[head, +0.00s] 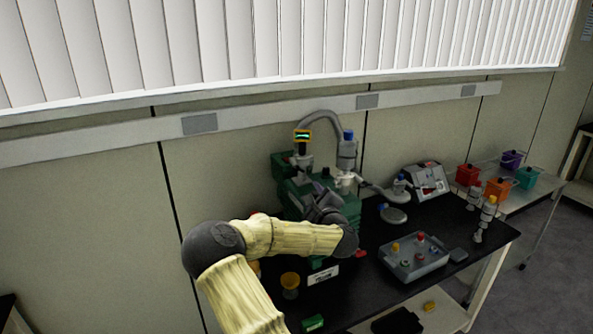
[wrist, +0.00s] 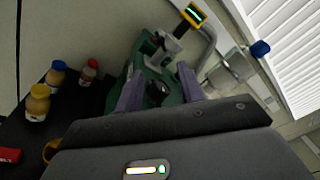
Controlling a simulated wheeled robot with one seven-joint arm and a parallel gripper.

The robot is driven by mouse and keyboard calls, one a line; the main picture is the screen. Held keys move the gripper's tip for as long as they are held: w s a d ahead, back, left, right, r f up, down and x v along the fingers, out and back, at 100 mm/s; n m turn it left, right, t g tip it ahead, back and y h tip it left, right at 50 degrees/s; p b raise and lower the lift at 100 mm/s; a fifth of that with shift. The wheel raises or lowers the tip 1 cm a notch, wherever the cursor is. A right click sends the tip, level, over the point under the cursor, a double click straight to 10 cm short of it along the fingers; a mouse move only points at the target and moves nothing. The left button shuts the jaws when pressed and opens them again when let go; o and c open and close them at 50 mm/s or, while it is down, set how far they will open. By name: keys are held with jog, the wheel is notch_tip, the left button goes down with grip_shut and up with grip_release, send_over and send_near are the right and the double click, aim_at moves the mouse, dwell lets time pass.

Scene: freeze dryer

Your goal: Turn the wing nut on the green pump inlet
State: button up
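The green pump (head: 283,163) stands on the black bench, partly hidden behind my arm in the head view. In the wrist view the pump (wrist: 172,90) lies straight ahead, with a black knob (wrist: 157,93) on it. A grey inlet fitting (wrist: 168,50) rises from the pump beneath a yellow-framed display (wrist: 193,14); the fitting also shows in the head view (head: 301,160). I cannot make out the wing nut clearly. My gripper (wrist: 160,72) is open and empty, its two purple fingers apart with the pump in view between them. In the head view my gripper (head: 325,203) is beside the pump.
A grey hose (head: 322,114) arches from the inlet to a blue-capped grey part (head: 347,152). A grey tray with knobs (head: 412,262) and a control box (head: 427,181) stand to the right. Capped bottles (wrist: 38,103) stand left in the wrist view.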

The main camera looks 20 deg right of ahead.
aim_at(298, 169)
jog(key=shift+w+d, duration=0.1)
jog(key=w+p, duration=0.2)
jog(key=w, duration=0.3)
jog(key=w+d+p, duration=0.1)
jog(key=w+p, duration=0.1)
jog(key=w, duration=0.3)
jog(key=w+d+p, duration=0.1)
jog(key=w+p, duration=0.1)
jog(key=w, duration=0.3)
jog(key=shift+w+d+p, duration=0.1)
jog(key=shift+w+p, duration=0.3)
jog(key=shift+w, duration=0.75)
jog(key=shift+d+f, duration=0.1)
jog(key=shift+s+d, duration=0.1)
jog(key=shift+c, duration=1.3)
grip_shut()
